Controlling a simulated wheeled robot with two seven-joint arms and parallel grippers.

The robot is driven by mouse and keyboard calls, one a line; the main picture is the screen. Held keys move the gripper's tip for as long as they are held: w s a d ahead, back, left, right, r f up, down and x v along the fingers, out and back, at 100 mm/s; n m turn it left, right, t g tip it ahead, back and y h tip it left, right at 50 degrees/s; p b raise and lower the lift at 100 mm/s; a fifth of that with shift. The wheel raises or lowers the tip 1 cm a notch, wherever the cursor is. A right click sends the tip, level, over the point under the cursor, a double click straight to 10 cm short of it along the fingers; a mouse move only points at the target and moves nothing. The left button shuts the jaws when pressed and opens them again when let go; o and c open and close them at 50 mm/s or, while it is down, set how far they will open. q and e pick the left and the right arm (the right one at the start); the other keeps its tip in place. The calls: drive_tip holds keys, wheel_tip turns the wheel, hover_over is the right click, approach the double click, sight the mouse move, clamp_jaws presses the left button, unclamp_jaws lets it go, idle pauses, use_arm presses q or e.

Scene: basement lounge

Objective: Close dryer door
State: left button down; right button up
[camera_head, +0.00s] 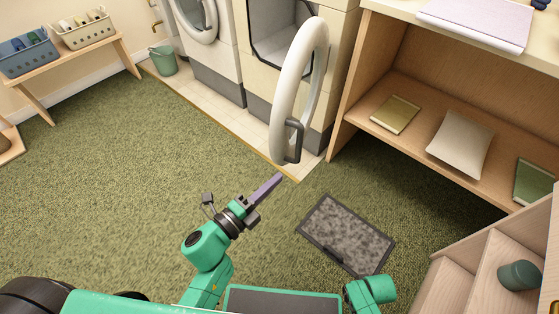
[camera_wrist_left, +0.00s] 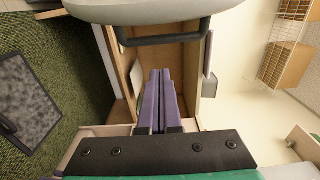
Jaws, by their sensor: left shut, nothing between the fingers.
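The dryer door (camera_head: 281,118) is a round white ring that stands swung open toward me, with a dark grey handle (camera_head: 294,142) low on its near edge. Behind it the dryer (camera_head: 257,62) shows its open dark-rimmed mouth. My left gripper (camera_head: 278,178) is shut and empty, its purple fingers pointing at the door from just below the handle, with a gap between them. In the left wrist view the shut fingers (camera_wrist_left: 161,95) point toward the door (camera_wrist_left: 130,10) and its dark handle (camera_wrist_left: 158,38). My right gripper is not in view.
A wooden shelf unit (camera_head: 345,105) stands right of the dryer, close to the door. A grey mat (camera_head: 345,235) lies on the green carpet. A second machine (camera_head: 205,45) and a green bucket (camera_head: 163,60) stand left. The carpet at left is clear.

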sight(279, 158)
use_arm(q)
drive_tip(key=w, duration=0.5)
drive_tip(key=w+d, duration=0.1)
drive_tip(key=w, duration=0.1)
drive_tip(key=shift+w, duration=0.4)
drive_tip(key=shift+a, duration=0.1)
